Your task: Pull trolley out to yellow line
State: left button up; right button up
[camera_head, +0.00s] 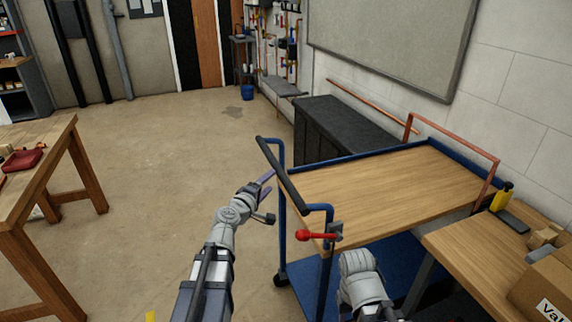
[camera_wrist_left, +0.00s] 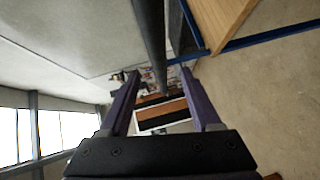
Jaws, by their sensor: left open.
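The trolley (camera_head: 400,185) has a wooden top, a blue frame and a blue lower deck, and stands right of centre. Its black push handle (camera_head: 282,175) is at its left end. A red-knobbed lever (camera_head: 318,235) sits at the near corner. My left gripper (camera_head: 268,182) is open beside the handle, with purple fingers. In the left wrist view the dark handle bar (camera_wrist_left: 150,40) appears between the open fingers (camera_wrist_left: 162,85); I cannot tell how deep it sits. A small yellow patch (camera_head: 151,317) shows on the floor at the bottom edge, perhaps the yellow line. My right gripper's fingers do not show.
A wooden workbench (camera_head: 40,140) stands at the left. A bench with a cardboard box (camera_head: 545,290) is close at the right. A dark cabinet (camera_head: 340,130) stands behind the trolley by the wall. The floor (camera_head: 165,170) between workbench and trolley is clear.

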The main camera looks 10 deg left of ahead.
aim_at(277, 173)
pick_arm(q)
jog(key=shift+w+r, duration=0.1)
jog(key=shift+w, duration=0.5)
jog(key=b+x, duration=0.1)
jog(key=x, duration=0.6)
jog(key=shift+w, duration=0.35)
jog(key=shift+c, duration=0.2)
grip_shut()
jog(key=shift+s, duration=0.1)
dwell(0.5)
